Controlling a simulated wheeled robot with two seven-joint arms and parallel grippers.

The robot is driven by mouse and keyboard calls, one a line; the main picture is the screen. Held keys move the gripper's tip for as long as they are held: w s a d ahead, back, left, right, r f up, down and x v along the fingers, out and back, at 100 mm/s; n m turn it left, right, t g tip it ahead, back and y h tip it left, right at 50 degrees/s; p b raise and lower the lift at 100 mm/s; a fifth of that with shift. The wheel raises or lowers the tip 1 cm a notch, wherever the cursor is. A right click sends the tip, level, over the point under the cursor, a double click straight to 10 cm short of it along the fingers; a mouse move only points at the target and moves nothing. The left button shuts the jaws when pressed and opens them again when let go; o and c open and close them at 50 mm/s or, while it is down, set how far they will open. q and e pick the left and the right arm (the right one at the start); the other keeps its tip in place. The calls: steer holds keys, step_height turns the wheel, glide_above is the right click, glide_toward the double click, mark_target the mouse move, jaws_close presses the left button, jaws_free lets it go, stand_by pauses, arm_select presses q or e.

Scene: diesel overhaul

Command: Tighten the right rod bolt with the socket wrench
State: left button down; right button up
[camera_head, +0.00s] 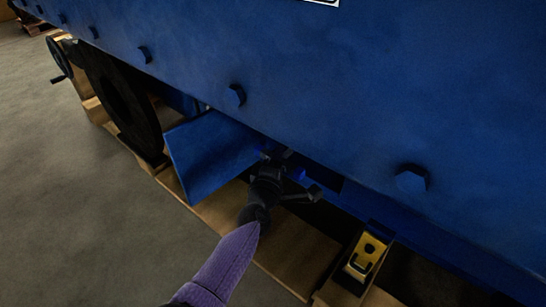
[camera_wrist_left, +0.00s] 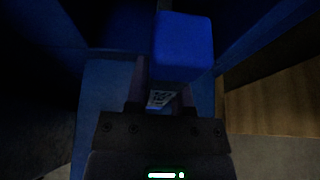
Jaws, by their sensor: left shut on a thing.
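My left gripper (camera_head: 277,165) reaches in under the lower edge of the big blue engine side, beside an angled blue panel. It is shut on a bright blue, block-like thing, which shows between the fingers in the left wrist view (camera_wrist_left: 183,45). Only small blue bits of it show beside the fingers in the head view (camera_head: 298,174). I cannot tell whether this is part of the socket wrench. The rod bolts are not visible; the space inside the engine is dark. My right gripper is not in view.
The blue engine side (camera_head: 320,100) with large hex bolt heads (camera_head: 235,95) fills the upper picture. The angled blue panel (camera_head: 210,155) juts out at left. A wooden pallet (camera_head: 285,255) and a yellow part (camera_head: 366,255) lie below. Grey floor (camera_head: 60,200) at left is clear.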

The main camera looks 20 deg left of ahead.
arm_select(q)
steer(key=shift+w+d+f, duration=0.15)
steer(key=shift+w+f, duration=0.15)
steer(key=shift+w, duration=0.25)
steer(key=shift+w+d+r+b, duration=0.15)
steer(key=shift+w+b, duration=0.2)
steer(key=shift+w, duration=0.1)
